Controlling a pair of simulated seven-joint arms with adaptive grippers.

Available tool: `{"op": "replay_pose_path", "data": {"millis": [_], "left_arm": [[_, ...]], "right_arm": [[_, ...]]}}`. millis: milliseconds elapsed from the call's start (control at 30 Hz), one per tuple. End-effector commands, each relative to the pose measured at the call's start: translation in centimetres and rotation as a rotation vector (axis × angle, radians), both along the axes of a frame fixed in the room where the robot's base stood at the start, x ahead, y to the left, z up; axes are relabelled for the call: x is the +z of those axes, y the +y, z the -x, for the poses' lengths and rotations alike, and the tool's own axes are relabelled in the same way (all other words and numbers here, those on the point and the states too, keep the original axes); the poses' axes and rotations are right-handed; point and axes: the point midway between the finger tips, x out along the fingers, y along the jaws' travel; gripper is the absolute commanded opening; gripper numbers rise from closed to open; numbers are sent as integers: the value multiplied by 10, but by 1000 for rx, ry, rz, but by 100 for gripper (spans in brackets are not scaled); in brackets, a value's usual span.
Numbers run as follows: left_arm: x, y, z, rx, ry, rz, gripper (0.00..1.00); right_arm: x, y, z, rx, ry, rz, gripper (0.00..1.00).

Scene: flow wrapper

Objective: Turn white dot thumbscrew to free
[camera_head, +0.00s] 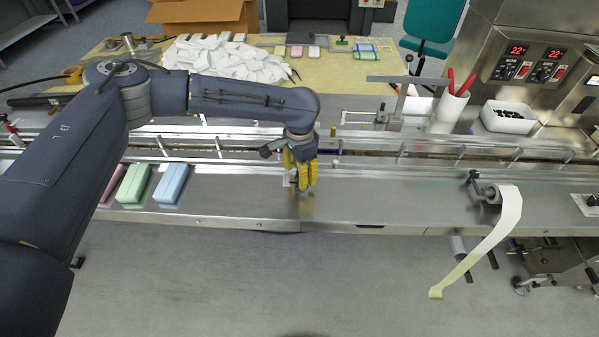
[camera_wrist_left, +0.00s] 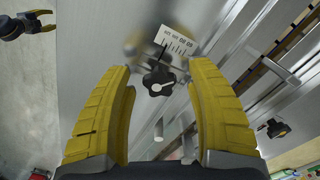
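My left gripper (camera_head: 301,186) points down over the front of the steel machine bed. In the left wrist view its two yellow fingers (camera_wrist_left: 160,68) are open and apart. A black lobed thumbscrew (camera_wrist_left: 158,80) shows in the gap between the fingertips, with a small white mark on its face. I see no finger clearly touching it. A white scale plate (camera_wrist_left: 180,42) with printed numbers sits just beyond it. In the head view the gripper hides the thumbscrew. What looks like my right gripper (camera_wrist_left: 38,22), small at the upper left of the left wrist view, has its fingers apart.
A second black knob (camera_wrist_left: 275,130) is at the right of the left wrist view. Guide rails (camera_head: 430,150) run along the bed behind my gripper. Green (camera_head: 135,183) and blue (camera_head: 173,183) blocks lie left.

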Motion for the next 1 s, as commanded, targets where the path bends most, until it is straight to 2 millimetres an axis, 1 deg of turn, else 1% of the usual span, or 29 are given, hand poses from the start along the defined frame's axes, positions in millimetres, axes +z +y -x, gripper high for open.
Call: {"op": "replay_pose_path", "data": {"millis": [167,267,333,800,1000], "left_arm": [[1,-1,0,0,0,1,56],[6,-1,-1,-1,-2,1,56],[14,-1,-1,-1,-2,2,56],[91,0,0,0,-3,1,56],[111,0,0,1,-1,0,56]], "right_arm": [[0,-3,0,1,0,2,44],[0,-3,0,1,0,2,44],[0,-2,0,1,-1,2,44],[0,-1,0,0,0,1,44],[0,-1,0,0,0,1,44]]}}
